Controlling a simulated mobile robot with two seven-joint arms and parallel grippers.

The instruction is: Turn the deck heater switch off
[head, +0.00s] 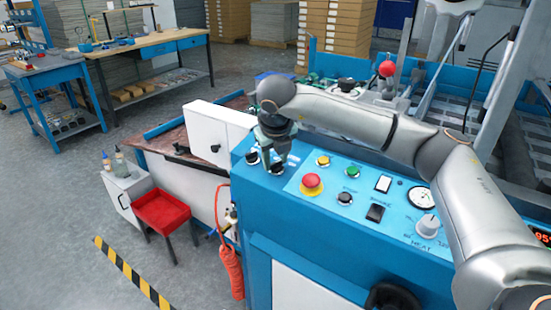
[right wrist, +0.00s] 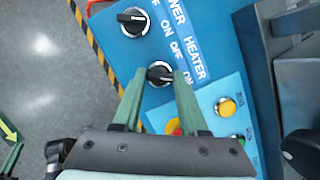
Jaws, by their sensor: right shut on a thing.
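The heater switch (right wrist: 160,74) is a black rotary knob on the blue panel, beside the word HEATER and its OFF and ON marks in the right wrist view. My right gripper (right wrist: 158,78) has its two green fingers on either side of this knob and is shut on it. In the head view the same gripper (head: 275,160) points down at the panel's left end and partly hides the knob. I cannot tell which mark the knob points to. The power switch (right wrist: 133,20), a similar black knob, sits just above it in the right wrist view.
A red emergency button (head: 312,184), a yellow button (head: 323,161), a green button (head: 354,171) and a heat dial (head: 428,224) share the panel. A white box (head: 217,133) stands just left of it. A red stool (head: 163,212) stands on the floor.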

